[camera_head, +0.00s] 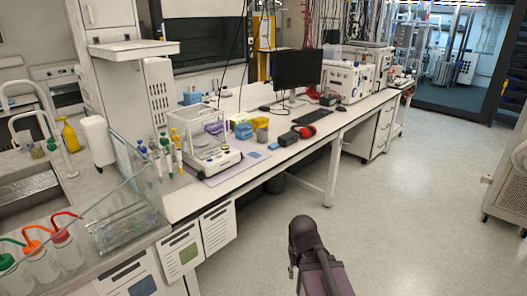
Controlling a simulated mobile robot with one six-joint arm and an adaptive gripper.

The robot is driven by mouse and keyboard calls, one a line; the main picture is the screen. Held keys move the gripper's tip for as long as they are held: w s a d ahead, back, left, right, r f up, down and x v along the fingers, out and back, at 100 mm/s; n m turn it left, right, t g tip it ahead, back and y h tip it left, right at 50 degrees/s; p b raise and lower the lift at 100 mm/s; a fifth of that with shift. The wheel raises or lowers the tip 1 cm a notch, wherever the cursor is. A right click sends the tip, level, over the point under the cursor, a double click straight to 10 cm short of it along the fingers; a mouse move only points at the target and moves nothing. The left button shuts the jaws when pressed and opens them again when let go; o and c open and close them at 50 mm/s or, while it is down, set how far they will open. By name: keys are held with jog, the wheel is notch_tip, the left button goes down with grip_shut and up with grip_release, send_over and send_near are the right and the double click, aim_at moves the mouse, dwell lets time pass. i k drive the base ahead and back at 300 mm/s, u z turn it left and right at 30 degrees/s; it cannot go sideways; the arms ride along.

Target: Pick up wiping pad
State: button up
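A small flat blue piece (273,146) lies on the long white bench near its front edge, left of a black box; it may be the wiping pad, but it is too small to be sure. A blue block (243,131) stands farther left, beside the balance, and could also be a pad or box. Part of my arm (305,235) rises at the bottom centre over the floor, well apart from the bench. My gripper's fingers cannot be made out, and nothing held shows.
A balance (205,150) stands on a purple mat, with pipettes on its left. Red headphones (304,131), a keyboard (309,117) and a monitor (298,69) sit farther right. A glass-walled tray and capped bottles (66,248) are at left.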

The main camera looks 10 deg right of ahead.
aim_at(274, 146)
jog(key=z, duration=0.15)
jog(key=i, duration=0.85)
jog(key=u, duration=0.15)
jog(key=k, duration=0.65)
jog(key=z, duration=0.4)
jog(key=i, duration=1.05)
jog(key=z, duration=0.2)
